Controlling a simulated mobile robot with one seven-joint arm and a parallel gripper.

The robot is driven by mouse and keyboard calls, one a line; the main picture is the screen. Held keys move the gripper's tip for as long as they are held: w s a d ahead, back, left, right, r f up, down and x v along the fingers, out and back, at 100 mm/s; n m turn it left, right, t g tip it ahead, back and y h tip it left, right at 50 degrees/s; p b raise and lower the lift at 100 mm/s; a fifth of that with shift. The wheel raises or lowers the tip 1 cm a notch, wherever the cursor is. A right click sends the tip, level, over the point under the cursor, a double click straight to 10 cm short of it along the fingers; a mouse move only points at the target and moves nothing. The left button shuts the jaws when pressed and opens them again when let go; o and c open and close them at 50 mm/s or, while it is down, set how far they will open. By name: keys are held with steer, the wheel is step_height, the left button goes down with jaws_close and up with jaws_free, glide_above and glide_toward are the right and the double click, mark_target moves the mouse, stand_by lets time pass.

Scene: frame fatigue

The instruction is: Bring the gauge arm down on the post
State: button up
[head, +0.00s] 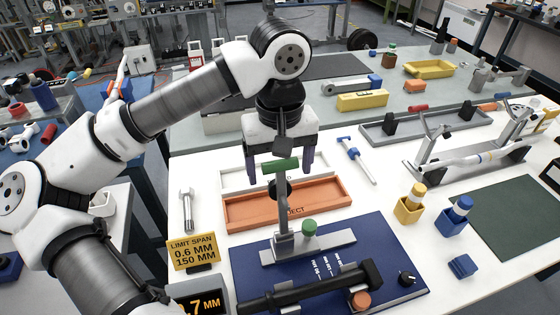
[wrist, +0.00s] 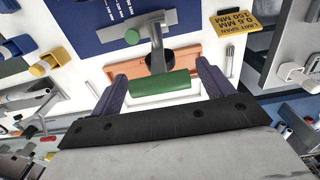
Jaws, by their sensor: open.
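The gauge arm (head: 282,215) is a grey metal bar standing steeply raised, with a green cylindrical handle (head: 280,165) across its top. Its base is a grey plate on the blue board. The post (head: 309,228), a short stub with a green top, stands on that plate, right of the arm's foot; the arm is apart from it. My gripper (head: 279,170) is open, pointing down at the green handle. In the wrist view the handle (wrist: 160,87) lies lengthwise across the gap between my two purple fingers; I cannot tell whether they touch it.
An orange tray (head: 240,215) and a white tray lie behind the gauge. A black bar fixture (head: 320,287) lies in front on the blue board (head: 400,262). A yellow limit sign (head: 192,251) stands left. Yellow and blue holders stand right, with clear white table between.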

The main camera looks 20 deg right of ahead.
steer(key=shift+f, duration=0.1)
steer(key=c, duration=1.4)
